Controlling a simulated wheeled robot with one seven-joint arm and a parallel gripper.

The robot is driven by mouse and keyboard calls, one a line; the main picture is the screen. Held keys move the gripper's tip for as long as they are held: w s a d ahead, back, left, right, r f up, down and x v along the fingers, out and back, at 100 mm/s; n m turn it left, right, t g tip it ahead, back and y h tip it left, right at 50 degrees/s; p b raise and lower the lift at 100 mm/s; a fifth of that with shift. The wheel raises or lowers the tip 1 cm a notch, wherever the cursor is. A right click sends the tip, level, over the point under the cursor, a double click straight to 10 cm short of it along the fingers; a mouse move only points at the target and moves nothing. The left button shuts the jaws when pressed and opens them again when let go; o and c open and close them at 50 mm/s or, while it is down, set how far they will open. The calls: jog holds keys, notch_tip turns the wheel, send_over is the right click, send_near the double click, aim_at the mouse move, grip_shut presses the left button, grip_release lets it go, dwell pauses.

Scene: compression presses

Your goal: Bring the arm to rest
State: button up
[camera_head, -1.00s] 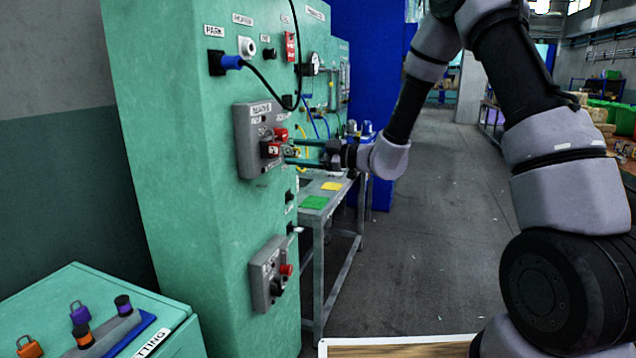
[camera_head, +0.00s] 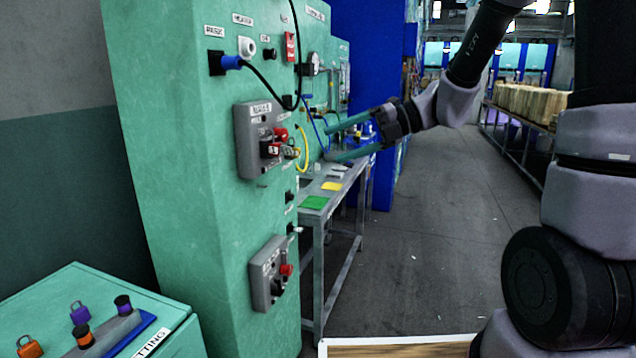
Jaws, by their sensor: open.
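My gripper (camera_head: 338,141) is open and empty, with its two long green fingers spread apart and pointing left. It hangs in the air to the right of the green press cabinet (camera_head: 185,190), above the metal side table (camera_head: 312,215). The fingers are apart from the upper grey switch box (camera_head: 246,140), which carries a red button and a red padlock-like piece. My forearm reaches in from the upper right.
A lower grey switch box (camera_head: 262,278) with a red button is on the cabinet. A black cable (camera_head: 268,85) hangs from a blue plug. A green box (camera_head: 175,310) at lower left holds padlocks and a tray. The aisle floor (camera_head: 430,240) is clear.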

jog(key=s+d+r+n+t+h, duration=0.3)
jog(key=d+n, duration=0.6)
jog(key=n, duration=0.6)
jog(key=s+d+r+n+t+h, duration=0.3)
jog(key=s+d+n+h, duration=0.5)
jog(key=n, duration=0.6)
jog(key=shift+s+d+r+n+h, duration=0.35)
jog(key=shift+s+d+r, duration=0.25)
jog(key=shift+s+d, duration=0.45)
